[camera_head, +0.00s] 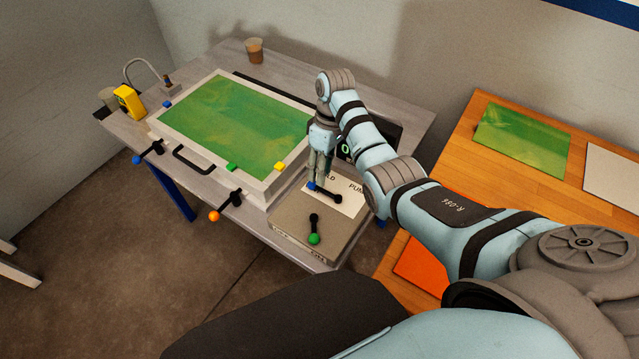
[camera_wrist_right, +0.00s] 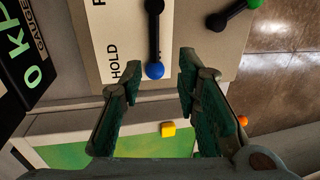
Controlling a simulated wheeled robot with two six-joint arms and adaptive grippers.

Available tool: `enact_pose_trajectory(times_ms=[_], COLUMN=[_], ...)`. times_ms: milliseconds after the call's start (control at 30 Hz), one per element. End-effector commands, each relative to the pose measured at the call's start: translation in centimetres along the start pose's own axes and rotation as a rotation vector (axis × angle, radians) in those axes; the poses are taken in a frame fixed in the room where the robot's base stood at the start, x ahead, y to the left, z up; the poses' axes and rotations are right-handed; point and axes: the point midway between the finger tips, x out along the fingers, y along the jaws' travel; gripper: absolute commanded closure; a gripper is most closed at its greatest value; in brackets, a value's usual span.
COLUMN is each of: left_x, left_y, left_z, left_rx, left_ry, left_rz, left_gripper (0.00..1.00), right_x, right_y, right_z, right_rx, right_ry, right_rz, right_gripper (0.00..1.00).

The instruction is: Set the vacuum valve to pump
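The vacuum valve is a black lever with a blue knob (camera_head: 312,187) on a white label plate (camera_head: 350,204) reading HOLD and PUMP. The knob end points left, beside the word HOLD; the pivot end is to its right. In the right wrist view the blue knob (camera_wrist_right: 154,71) lies between the fingertips in the picture, with the lever running up from it. My right gripper (camera_head: 320,174) reaches down over the knob end. Its fingers (camera_wrist_right: 160,66) are apart, and I cannot tell whether they touch the knob. My left gripper is not in view.
A second lever with a green knob (camera_head: 314,239) stands on the same grey box (camera_head: 290,228). A black gauge (camera_wrist_right: 28,48) reads 0 kPa beside the plate. The resin bath frame (camera_head: 268,184) with green content is to the left, with an orange-knobbed lever (camera_head: 214,216) at its front.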

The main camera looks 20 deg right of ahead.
Motion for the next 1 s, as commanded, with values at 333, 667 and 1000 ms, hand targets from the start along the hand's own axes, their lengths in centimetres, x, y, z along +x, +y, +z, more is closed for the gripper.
enact_pose_trajectory(times_ms=[333, 667, 1000], left_x=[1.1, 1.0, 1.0], left_y=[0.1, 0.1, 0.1], left_z=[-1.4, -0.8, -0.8], left_rx=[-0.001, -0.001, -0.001], left_ry=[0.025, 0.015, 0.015], left_rz=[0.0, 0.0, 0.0], left_gripper=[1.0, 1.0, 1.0], right_x=[4.6, 4.5, 4.5], right_y=[0.1, 0.1, 0.1], right_z=[-0.2, -0.2, -0.2], right_rx=[0.0, -0.001, 0.002], right_ry=[0.0, 0.0, 0.002], right_rz=[-0.001, 0.0, 0.0], right_gripper=[0.7, 0.96, 1.0])
